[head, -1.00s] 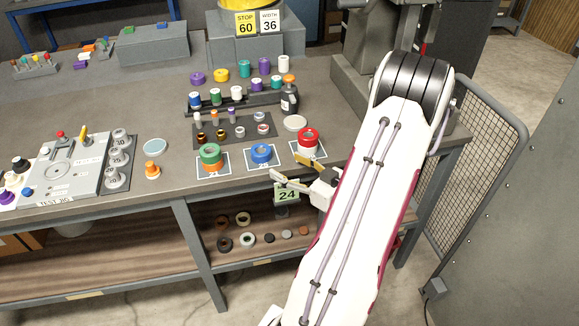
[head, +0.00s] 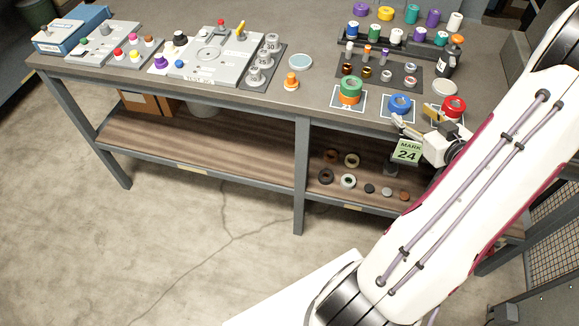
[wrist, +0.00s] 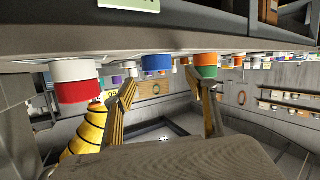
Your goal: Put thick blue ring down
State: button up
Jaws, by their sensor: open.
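The thick blue ring (head: 400,104) sits on the middle white card at the bench's front edge. In the wrist view, which looks upside down, the blue ring (wrist: 156,63) shows beyond my fingers, in the gap between them. My gripper (head: 413,116) is open and empty, at the front edge close to the blue ring and apart from it. In the wrist view my gripper (wrist: 160,90) has its two yellow-striped fingers spread, with nothing between them. The middle card is partly hidden by a finger in the head view.
A green ring (head: 351,87) on an orange ring (head: 349,99) stands on the left card. A red-and-white stack (head: 454,106) is on the right card, close beside my gripper. Racks of coloured rolls stand behind. A green MARK 24 sign (head: 408,151) hangs below the edge.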

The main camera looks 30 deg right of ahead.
aim_at(404, 101)
jog(key=shift+n+g, duration=0.4)
jog(key=shift+g, duration=0.5)
jog(key=w+r, duration=0.1)
jog(key=w, duration=0.1)
jog(key=w+a+r, duration=0.1)
jog(key=w, duration=0.1)
jog(key=shift+r, duration=0.3)
jog(key=w+a+r+g+h, duration=0.2)
jog(key=w+a+r+g, duration=0.2)
jog(key=a+r, duration=0.8)
jog(key=s+a+g+y, duration=0.1)
jog(key=s+a+y, duration=0.1)
jog(key=s+a, duration=0.3)
jog(key=s+a+r+y, duration=0.1)
jog(key=s+a, duration=0.5)
jog(key=a, duration=0.8)
jog(key=s+a+r+g+y, duration=0.1)
jog(key=s+a, duration=0.4)
jog(key=a, duration=0.5)
jog(key=shift+s+n+g+y, duration=0.3)
jog(key=shift+n+y, duration=0.1)
jog(key=shift+y, duration=0.5)
